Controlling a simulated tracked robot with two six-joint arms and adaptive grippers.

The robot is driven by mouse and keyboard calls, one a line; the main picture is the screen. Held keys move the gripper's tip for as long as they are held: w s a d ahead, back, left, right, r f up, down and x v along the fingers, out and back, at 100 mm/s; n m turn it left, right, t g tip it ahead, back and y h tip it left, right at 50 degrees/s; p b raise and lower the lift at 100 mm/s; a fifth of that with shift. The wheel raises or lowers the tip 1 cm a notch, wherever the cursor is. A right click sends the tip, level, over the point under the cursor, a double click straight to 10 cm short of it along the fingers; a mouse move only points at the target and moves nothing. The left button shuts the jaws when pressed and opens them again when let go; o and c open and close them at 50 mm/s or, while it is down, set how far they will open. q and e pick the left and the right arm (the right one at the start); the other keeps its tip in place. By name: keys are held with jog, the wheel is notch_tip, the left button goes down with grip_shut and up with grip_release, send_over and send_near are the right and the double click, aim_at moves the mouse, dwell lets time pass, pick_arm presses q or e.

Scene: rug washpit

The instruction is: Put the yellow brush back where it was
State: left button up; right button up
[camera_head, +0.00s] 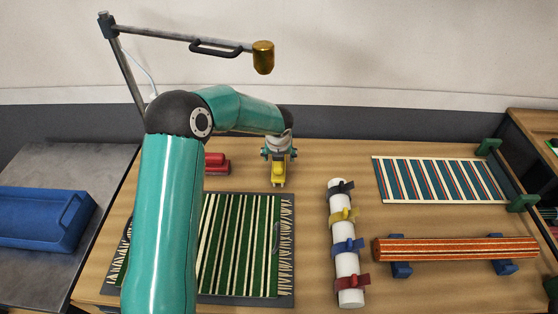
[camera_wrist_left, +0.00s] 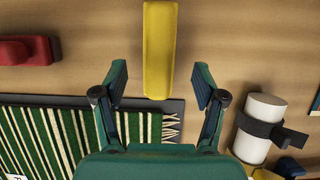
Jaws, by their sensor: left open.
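The yellow brush (camera_head: 278,176) is on the wooden table, behind the right end of the green striped rug. In the left wrist view the yellow brush (camera_wrist_left: 159,48) appears between my open left fingers, with a gap on each side. My left gripper (camera_head: 278,155) is over the brush in the head view, and its two fingers (camera_wrist_left: 159,86) touch nothing that I can see. I cannot tell the exact height between the fingers and the brush. The gripper hides part of the brush in the head view. My right gripper is not in view.
A red brush (camera_head: 217,164) sits left of the yellow one. The green striped rug (camera_head: 240,245) lies in front on a dark mat. A white roll (camera_head: 345,245) with coloured clamps, an orange rolled rug (camera_head: 455,249) and a striped rug (camera_head: 438,180) are right. A blue tray (camera_head: 40,220) is far left.

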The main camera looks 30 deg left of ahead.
pick_arm(q)
jog(key=shift+v, duration=2.4)
